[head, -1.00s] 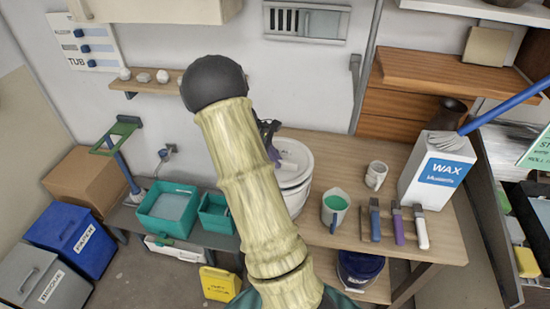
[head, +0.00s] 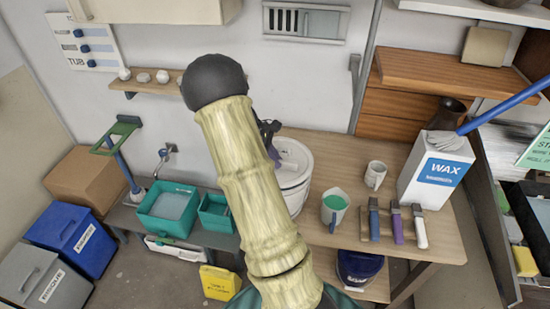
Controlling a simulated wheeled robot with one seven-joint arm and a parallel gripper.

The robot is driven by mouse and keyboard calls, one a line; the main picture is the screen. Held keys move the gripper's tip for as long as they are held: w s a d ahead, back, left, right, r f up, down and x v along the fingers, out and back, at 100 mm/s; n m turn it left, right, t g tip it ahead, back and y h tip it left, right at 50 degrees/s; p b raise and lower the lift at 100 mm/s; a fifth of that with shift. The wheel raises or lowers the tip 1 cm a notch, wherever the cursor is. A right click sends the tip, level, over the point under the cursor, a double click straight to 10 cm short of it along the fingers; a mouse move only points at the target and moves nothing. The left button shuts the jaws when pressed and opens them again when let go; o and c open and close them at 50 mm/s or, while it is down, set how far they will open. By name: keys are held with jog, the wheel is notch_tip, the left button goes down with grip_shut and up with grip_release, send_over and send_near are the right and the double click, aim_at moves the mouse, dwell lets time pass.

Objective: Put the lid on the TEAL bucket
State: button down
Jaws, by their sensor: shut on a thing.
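A white bucket (head: 294,197) stands on the wooden table behind my arm, its left side hidden. A white round lid (head: 293,160) is at its top; whether it is fully seated I cannot tell. No teal shows on this bucket from here. My gripper (head: 269,131), dark and mostly hidden behind my pale arm, is at the lid's back left edge. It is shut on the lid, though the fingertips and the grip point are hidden.
Teal tubs (head: 168,210) are at left. A dark blue bucket (head: 358,268) is under the table.

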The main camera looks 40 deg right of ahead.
jog(key=shift+f, duration=0.85)
dwell(1.5)
jog(key=c, duration=0.9)
grip_release()
jog(key=shift+r+p, duration=3.3)
jog(key=shift+r, duration=0.2)
grip_shut()
